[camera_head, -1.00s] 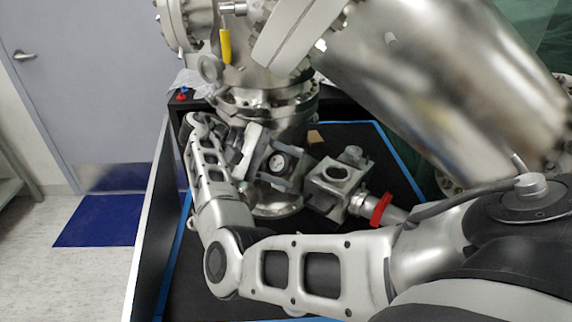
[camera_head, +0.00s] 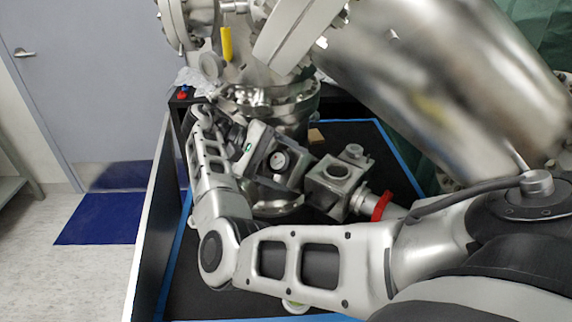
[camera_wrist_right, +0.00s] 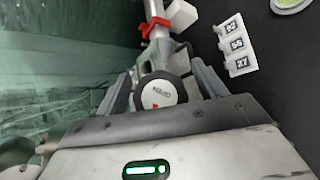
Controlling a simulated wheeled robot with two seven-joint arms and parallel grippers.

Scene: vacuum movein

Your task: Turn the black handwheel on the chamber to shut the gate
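The black handwheel shows in the right wrist view (camera_wrist_right: 160,95) as a round knob with a white cap that bears lettering and a red mark. In the head view its pale cap (camera_head: 278,161) sits low on the metal chamber (camera_head: 265,100). My right gripper (camera_wrist_right: 165,82) has one finger on each side of the handwheel. Whether the fingers press on its rim is unclear. In the head view the right gripper (camera_head: 270,156) is at the wheel, partly hidden by its own body. My left gripper is not in view.
A metal valve block (camera_head: 338,185) with a red clamp (camera_head: 381,205) lies right of the wheel. A large steel cylinder (camera_head: 440,80) fills the upper right. In the wrist view, a white numbered block (camera_wrist_right: 234,45) stands on the black surface. A yellow handle (camera_head: 226,44) hangs above.

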